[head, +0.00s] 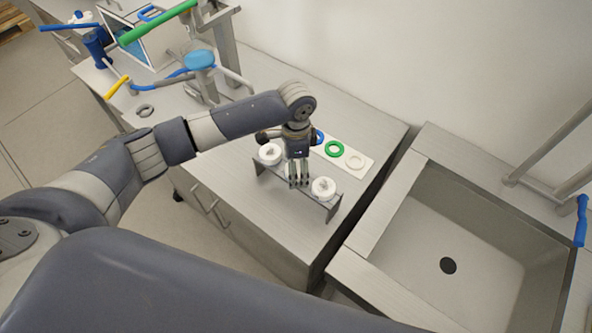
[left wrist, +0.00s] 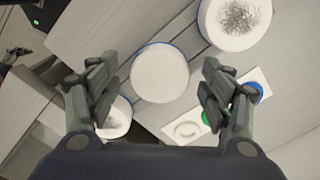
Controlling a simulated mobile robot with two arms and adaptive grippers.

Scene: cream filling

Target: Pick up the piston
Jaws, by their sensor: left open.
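Several white round parts, which look like pistons, sit in a row on a narrow metal rack (head: 331,207). The left one (head: 270,153) and the right one (head: 323,188) show clearly in the head view; the middle one is mostly hidden behind my left gripper (head: 299,180). In the left wrist view, the middle white disc (left wrist: 160,73) with a blue rim shows between the open fingers of my left gripper (left wrist: 158,68). The fingers look apart from it. A larger disc (left wrist: 235,20) lies at upper right, and another (left wrist: 116,120) is partly hidden by the left finger. My right gripper is not in view.
Behind the rack, a white plate (head: 368,155) holds blue, green (head: 335,149) and white rings. A sink (head: 455,235) is at the right. A machine with a blue cap (head: 200,60) and a grey ring (head: 145,110) are at the back left.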

